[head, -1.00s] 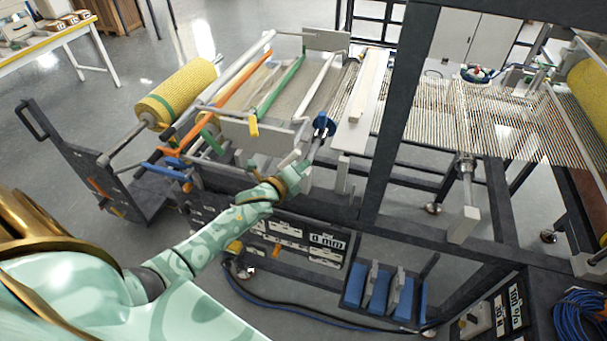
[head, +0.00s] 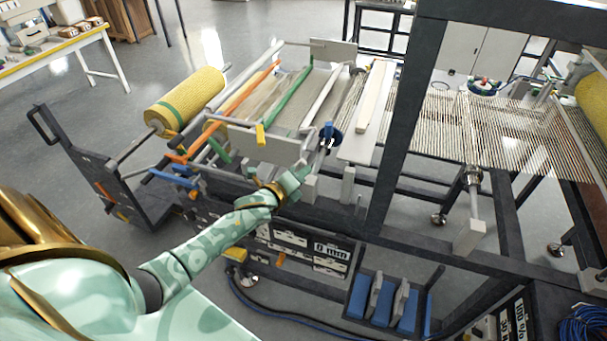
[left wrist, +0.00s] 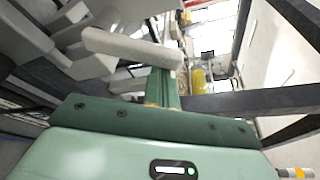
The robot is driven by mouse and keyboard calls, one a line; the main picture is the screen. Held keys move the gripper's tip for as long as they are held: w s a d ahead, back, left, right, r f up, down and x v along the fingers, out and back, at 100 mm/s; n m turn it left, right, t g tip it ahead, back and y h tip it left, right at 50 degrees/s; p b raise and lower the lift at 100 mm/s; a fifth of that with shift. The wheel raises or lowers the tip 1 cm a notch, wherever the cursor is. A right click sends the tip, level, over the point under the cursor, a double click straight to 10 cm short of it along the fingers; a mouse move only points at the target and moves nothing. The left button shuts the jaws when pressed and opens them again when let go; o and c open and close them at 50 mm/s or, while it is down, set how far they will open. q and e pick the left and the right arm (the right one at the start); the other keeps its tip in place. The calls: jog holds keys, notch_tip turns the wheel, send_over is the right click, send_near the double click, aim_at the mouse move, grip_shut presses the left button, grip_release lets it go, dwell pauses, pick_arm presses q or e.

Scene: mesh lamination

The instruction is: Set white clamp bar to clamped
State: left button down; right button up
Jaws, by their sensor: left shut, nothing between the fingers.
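The white clamp bar (head: 322,97) appears to be the slanted white bar to the right of the green bar (head: 281,88) in the head view. Whether it is clamped cannot be told. My left gripper (head: 303,172) is shut and empty at the machine's front side, below the bar's near end. It is beside a pale lever with a blue knob (head: 328,132); contact cannot be made out. In the left wrist view a pale block (left wrist: 130,45) crosses just beyond the green gripper body, and it is unclear which part it is. My right gripper is out of view.
An orange bar (head: 240,92) and a yellow roll (head: 186,98) lie to the left. A cream block (head: 370,95) lies on a white plate to the right. A dark upright post (head: 402,125) and stretched threads (head: 500,125) stand further right.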

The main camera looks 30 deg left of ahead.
pick_arm(q)
jog(key=shift+a+r, duration=0.1)
jog(key=shift+a, duration=0.1)
jog(key=n, duration=0.1)
jog(key=a+r+n+t, duration=0.1)
jog(key=shift+s+a+n+h, duration=0.15)
jog(key=shift+s+n+h, duration=0.05)
jog(key=shift+n+h, duration=0.1)
jog(key=s+a+n+t+b, duration=0.1)
jog(key=a+n+t+b, duration=0.2)
jog(key=a+n, duration=0.3)
jog(key=shift+s+a+r+n+b, duration=0.2)
jog(key=shift+n+b, duration=0.6)
jog(key=shift+n, duration=1.5)
jog(key=shift+s, duration=0.1)
